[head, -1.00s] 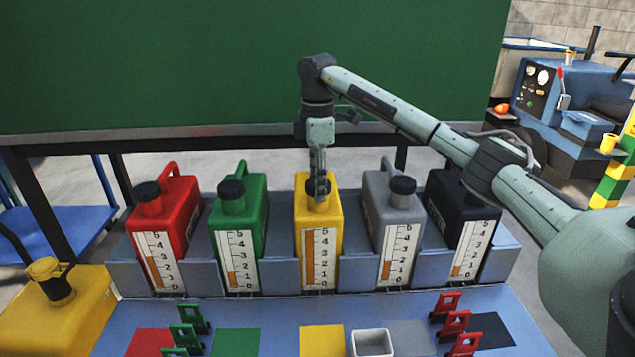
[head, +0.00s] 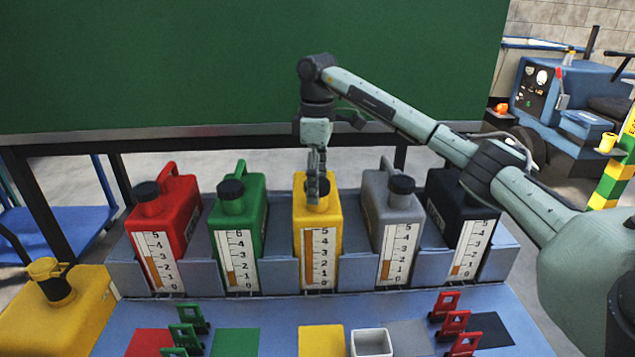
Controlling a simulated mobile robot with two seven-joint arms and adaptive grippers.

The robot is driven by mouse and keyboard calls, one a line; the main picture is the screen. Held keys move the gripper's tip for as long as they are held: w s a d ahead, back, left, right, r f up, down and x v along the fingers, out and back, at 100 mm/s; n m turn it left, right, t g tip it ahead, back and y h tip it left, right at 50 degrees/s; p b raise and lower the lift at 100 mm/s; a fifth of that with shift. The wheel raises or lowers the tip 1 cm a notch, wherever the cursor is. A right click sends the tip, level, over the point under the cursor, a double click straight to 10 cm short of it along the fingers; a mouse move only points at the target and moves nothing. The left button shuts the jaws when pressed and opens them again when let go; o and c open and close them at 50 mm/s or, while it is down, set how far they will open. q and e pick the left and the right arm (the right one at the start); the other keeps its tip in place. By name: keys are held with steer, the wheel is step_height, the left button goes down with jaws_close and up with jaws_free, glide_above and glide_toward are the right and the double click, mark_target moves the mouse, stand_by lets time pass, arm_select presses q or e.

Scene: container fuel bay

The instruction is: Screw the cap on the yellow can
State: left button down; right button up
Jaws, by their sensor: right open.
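The yellow can (head: 331,222) stands upright in the middle of the row, with a scale strip on its front. My right gripper (head: 318,197) points down over the can's neck, its fingertips at the top of it. The gripper is open. A dark shape shows at the neck between the fingers; the fingers hide most of it, so I cannot tell whether the cap sits there or how it is seated. My left gripper is not in view.
Red (head: 168,215), green (head: 243,205), grey (head: 388,220) and black (head: 457,215) cans stand close on both sides in the blue rack (head: 278,275). Coloured mats, small red and green stands and a white square cup (head: 371,343) lie in front. A larger yellow container (head: 75,310) is at left.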

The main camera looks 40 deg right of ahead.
steer(key=n, duration=0.4)
steer(key=shift+n, duration=0.3)
steer(key=n, duration=0.3)
steer(key=shift+n, duration=0.3)
steer(key=n, duration=0.3)
steer(key=shift+n, duration=0.3)
steer(key=n, duration=2)
steer(key=shift+c, duration=0.2)
